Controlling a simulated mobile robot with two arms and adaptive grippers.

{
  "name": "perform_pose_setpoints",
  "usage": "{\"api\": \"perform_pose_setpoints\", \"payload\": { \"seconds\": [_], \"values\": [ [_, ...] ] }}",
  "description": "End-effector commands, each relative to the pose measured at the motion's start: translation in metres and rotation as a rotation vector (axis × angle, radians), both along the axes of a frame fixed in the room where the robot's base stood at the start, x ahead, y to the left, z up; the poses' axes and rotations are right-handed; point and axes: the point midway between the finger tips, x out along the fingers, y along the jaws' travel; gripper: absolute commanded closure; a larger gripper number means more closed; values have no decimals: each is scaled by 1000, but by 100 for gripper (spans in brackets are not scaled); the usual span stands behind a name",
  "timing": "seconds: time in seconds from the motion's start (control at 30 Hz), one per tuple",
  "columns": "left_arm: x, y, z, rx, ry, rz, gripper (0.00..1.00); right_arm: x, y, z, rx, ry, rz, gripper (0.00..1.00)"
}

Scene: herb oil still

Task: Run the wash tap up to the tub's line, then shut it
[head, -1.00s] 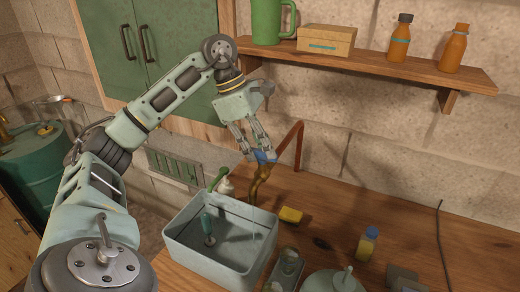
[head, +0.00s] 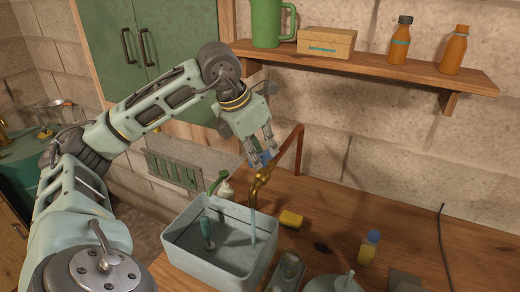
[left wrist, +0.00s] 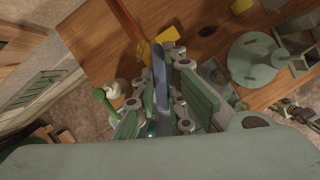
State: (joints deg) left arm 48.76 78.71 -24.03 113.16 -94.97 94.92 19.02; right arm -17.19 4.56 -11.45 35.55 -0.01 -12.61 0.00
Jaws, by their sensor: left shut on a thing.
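The brass wash tap (head: 262,179) stands behind the tub on a copper pipe (head: 298,148). Its blue handle (head: 266,157) is between the fingers of my left gripper (head: 258,157), which is shut on it. The left wrist view also shows the blue handle (left wrist: 160,75) lengthwise between the fingers. A thin stream of water (head: 252,226) falls from the spout into the grey-green tub (head: 205,268). A green-handled tool (head: 206,230) stands inside the tub. I cannot make out the tub's line or the water level clearly. My right gripper is not in view.
A shelf (head: 370,68) with a green jug (head: 267,22) is above.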

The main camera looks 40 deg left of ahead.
Motion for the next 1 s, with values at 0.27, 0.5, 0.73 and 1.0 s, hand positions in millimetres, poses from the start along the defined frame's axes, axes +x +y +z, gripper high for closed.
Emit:
{"api": "perform_pose_setpoints", "payload": {
  "seconds": [0.27,0.5,0.73,1.0],
  "values": [
    [1,-1,3,-1,-5,191,100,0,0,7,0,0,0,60],
    [1,-1,2,-1,-4,285,100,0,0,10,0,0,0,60],
    [1,-1,2,-1,-3,317,100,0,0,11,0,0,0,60],
    [0,-1,2,-1,-3,319,100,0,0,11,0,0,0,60]
  ]
}}
